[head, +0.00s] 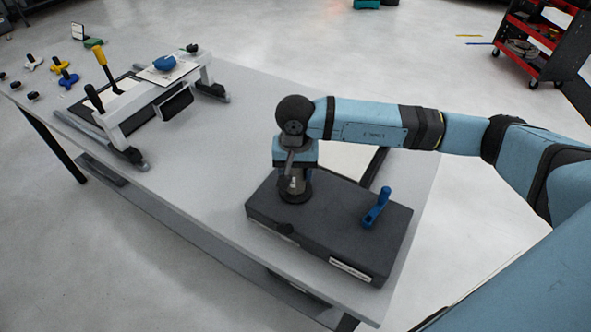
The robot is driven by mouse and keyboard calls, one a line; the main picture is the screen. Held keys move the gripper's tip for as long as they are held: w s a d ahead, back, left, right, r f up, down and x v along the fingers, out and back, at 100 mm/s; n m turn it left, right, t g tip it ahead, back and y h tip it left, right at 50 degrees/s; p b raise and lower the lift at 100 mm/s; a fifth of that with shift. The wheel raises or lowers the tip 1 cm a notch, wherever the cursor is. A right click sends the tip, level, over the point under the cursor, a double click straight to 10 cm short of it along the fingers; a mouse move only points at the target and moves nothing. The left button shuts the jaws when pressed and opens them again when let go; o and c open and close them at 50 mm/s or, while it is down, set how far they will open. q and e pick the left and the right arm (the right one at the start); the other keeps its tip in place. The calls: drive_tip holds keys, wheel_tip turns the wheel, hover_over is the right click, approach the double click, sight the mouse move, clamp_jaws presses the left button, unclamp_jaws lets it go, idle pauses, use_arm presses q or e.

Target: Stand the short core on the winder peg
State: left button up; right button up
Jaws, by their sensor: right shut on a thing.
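The winder is a dark grey box (340,235) on the near right end of the table, with a blue crank handle (376,207) on its top. My right gripper (293,180) points down over the back left part of the box. It is shut on the short core (296,187), which is small and mostly hidden by the fingers. A round dark base (297,199) shows on the box right below it. The peg itself is hidden, and I cannot tell whether the core is around it. My left gripper is out of view.
A light grey table (215,150) carries a frame with rails and a yellow-handled lever (101,62) at the far left. A blue object (164,62) lies on a white sheet there. Several small knobs lie beyond. The middle of the table is clear. A red cart (530,42) stands apart.

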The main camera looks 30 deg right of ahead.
idle(0.3)
drive_tip(key=o, duration=1)
drive_tip(key=shift+r, duration=0.1)
wheel_tip(320, 180, up, 14)
drive_tip(key=b, duration=0.2)
drive_tip(key=shift+f, duration=0.2)
